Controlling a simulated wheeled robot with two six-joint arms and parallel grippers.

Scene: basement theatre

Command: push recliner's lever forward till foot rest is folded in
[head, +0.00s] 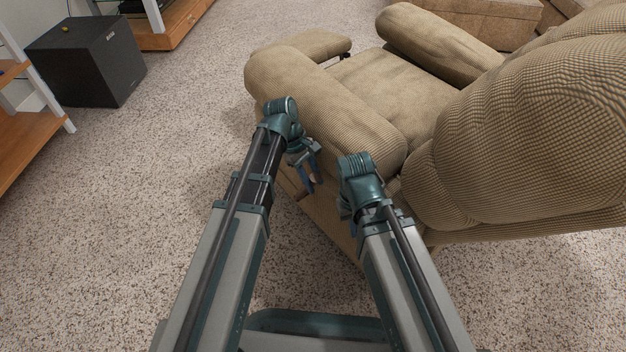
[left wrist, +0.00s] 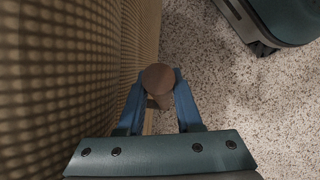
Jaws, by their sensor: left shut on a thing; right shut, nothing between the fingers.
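The tan woven recliner (head: 395,85) stands to the right with its back reclined. Its footrest (head: 312,44) shows past the near armrest (head: 320,100), out in front of the seat, with a dark bracket at its right end. The brown lever (head: 314,177) is on the recliner's near side. My left gripper (head: 309,174) is shut on the lever. In the left wrist view the lever's round end (left wrist: 159,78) sits between the blue fingers, close beside the woven side. My right gripper (head: 354,228) is below its wrist, mostly hidden, near the recliner's side and apart from the lever.
A black speaker box (head: 85,62) and wooden shelves (head: 30,140) stand at the left. A wooden cabinet (head: 170,25) is at the back. Carpet (head: 150,160) is clear left of the recliner and ahead of the footrest.

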